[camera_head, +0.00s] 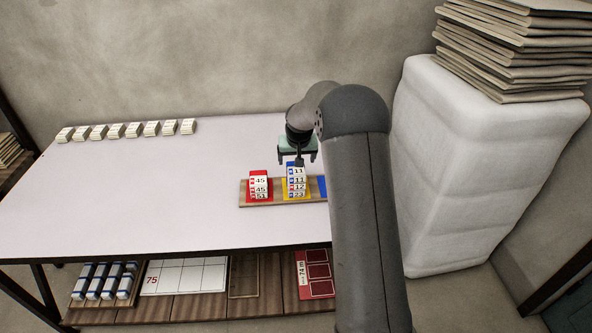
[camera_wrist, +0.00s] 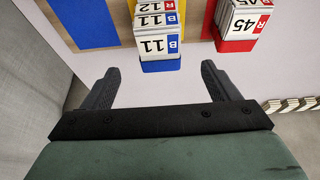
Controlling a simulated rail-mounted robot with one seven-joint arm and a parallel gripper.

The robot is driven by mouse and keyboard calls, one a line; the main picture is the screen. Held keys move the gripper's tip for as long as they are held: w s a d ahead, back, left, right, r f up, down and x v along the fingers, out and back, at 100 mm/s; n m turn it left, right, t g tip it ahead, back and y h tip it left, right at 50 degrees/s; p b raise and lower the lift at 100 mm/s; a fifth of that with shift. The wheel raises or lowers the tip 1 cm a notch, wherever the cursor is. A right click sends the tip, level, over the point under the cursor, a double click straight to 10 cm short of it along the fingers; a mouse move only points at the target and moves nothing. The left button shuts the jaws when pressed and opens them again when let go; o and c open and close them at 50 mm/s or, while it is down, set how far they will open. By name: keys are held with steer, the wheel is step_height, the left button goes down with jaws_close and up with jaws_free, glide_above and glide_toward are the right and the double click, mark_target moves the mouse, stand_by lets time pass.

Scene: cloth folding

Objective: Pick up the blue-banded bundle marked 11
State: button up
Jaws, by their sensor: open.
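A stack of white bundles stands on the yellow section of a wooden board. Two blue-banded bundles marked 11 are at its top, the uppermost (camera_head: 297,171) above the other (camera_head: 297,180). Bundles marked 12 and 23 show below. In the wrist view the front blue-banded 11 bundle (camera_wrist: 158,47) lies beyond and between the fingers, with a second 11 and a red-marked 12 further up. My gripper (camera_head: 298,153) is open and empty, just above and behind the stack. In the wrist view its two fingers (camera_wrist: 160,68) are apart, with no contact visible.
A red-section stack (camera_head: 259,186) marked 45, 45 and 51 stands left of it on the board (camera_head: 277,203). A blue section (camera_head: 323,187) is partly hidden by my arm. Several small bundles (camera_head: 132,130) line the table's back left. The table's left-middle (camera_head: 120,190) is clear.

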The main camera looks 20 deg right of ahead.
mark_target(296, 169)
steer(key=shift+p+x, duration=0.8)
steer(key=shift+x, duration=2.6)
steer(key=c, duration=1.1)
